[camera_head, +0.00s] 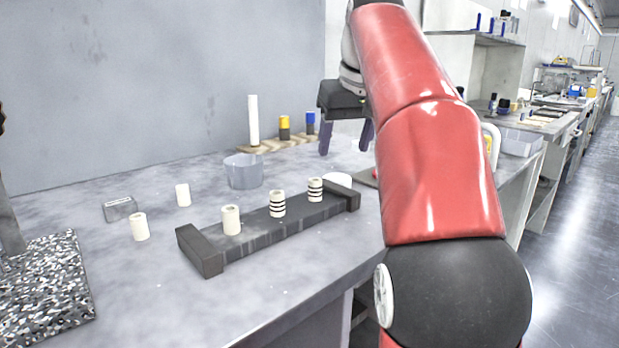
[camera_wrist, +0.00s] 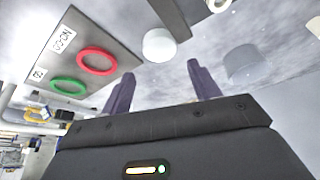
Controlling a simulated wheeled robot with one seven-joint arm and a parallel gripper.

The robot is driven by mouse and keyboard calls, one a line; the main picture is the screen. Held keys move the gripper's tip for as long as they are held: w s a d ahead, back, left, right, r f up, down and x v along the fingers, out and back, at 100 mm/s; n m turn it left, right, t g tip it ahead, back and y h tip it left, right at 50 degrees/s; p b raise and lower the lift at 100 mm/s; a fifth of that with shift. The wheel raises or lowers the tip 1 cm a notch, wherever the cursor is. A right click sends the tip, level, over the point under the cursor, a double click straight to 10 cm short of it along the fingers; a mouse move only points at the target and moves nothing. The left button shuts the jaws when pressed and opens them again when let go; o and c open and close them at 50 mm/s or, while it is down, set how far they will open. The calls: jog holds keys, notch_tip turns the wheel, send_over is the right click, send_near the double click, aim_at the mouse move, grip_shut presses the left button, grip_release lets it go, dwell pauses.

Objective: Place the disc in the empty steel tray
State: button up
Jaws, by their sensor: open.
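A white round disc (camera_head: 338,179) lies on the grey bench by the far right end of the dark rack. It also shows in the wrist view (camera_wrist: 159,45), just beyond the fingertips. My gripper (camera_head: 346,146) is open and empty above the bench, behind the disc in the head view. Its two fingers (camera_wrist: 162,75) point toward the disc and stand apart from it. No steel tray can be picked out for sure. A grey, see-through tub (camera_head: 244,172) stands left of the disc and looks empty.
A dark rack (camera_head: 270,233) holds several white cylinders, some black-banded. Loose cylinders (camera_head: 183,194) and a small clear block (camera_head: 120,208) stand left. A plate marked NO-GO (camera_wrist: 92,30) carries red and green rings. A wooden strip (camera_head: 290,143) holds upright items at the back.

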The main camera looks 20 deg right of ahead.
aim_at(337, 178)
jog(key=b+x, duration=0.2)
jog(key=x, duration=0.5)
jog(key=shift+f+b, duration=0.3)
jog(key=shift+f, duration=0.05)
jog(key=c, duration=0.9)
jog(key=shift+r, duration=0.1)
jog(key=shift+r, duration=0.1)
notch_tip(337, 178, up, 8)
jog(key=p, duration=0.4)
jog(key=shift+s+r, duration=0.1)
jog(key=shift+r, duration=0.75)
